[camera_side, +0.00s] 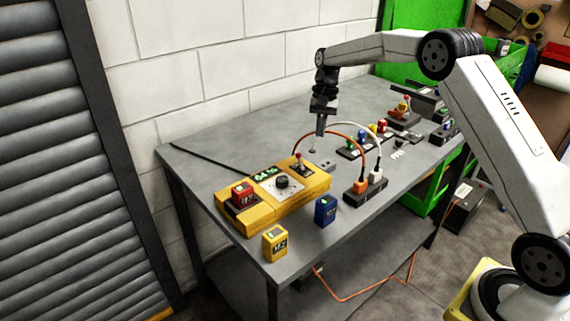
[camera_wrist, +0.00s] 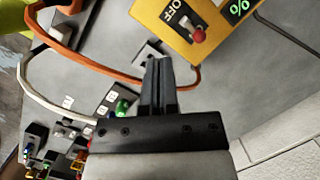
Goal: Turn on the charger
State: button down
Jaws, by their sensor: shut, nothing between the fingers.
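The yellow charger (camera_side: 300,201) lies on the grey table, with a dial, a green display (camera_side: 266,173) and a red battery (camera_side: 241,195) in it. Its red-tipped toggle switch (camera_side: 299,160) is at its far end. In the wrist view the charger (camera_wrist: 163,15) shows in part at the top, with the switch (camera_wrist: 198,35) beside an "OFF" label (camera_wrist: 177,13) and a green "%" readout (camera_wrist: 238,8). My gripper (camera_side: 320,133) is shut and empty, pointing down above the table beyond the switch end. In the wrist view its fingertips (camera_wrist: 158,65) are apart from the switch.
An orange cable (camera_side: 345,134) and a white cable arch from a dark socket strip (camera_side: 365,190) near the gripper. A blue battery (camera_side: 325,209) and a yellow battery (camera_side: 275,243) stand near the front edge. Small coloured switches (camera_side: 371,134) stand farther back. The back-left tabletop is mostly clear.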

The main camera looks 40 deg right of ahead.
jog(key=w+d+r, duration=0.1)
jog(key=w+r, duration=0.2)
jog(key=r, duration=0.3)
jog(key=shift+w+d+r, duration=0.25)
jog(key=shift+d+r, duration=0.1)
jog(key=shift+a, duration=0.1)
dwell(0.6)
jog(key=s+a+f+n+t, duration=0.1)
jog(key=s+a+f+n, duration=0.2)
jog(key=s, duration=0.7)
jog(key=s+a+f+n+t+h, duration=0.1)
jog(key=s+a+f+n, duration=0.2)
jog(key=s, duration=0.7)
jog(key=s+a+f+n+t+h, duration=0.1)
jog(key=s+a+f, duration=0.4)
jog(key=s, duration=0.5)
jog(key=shift+a+n+t, duration=0.5)
jog(key=shift+a+n, duration=0.15)
jog(key=shift+n, duration=0.25)
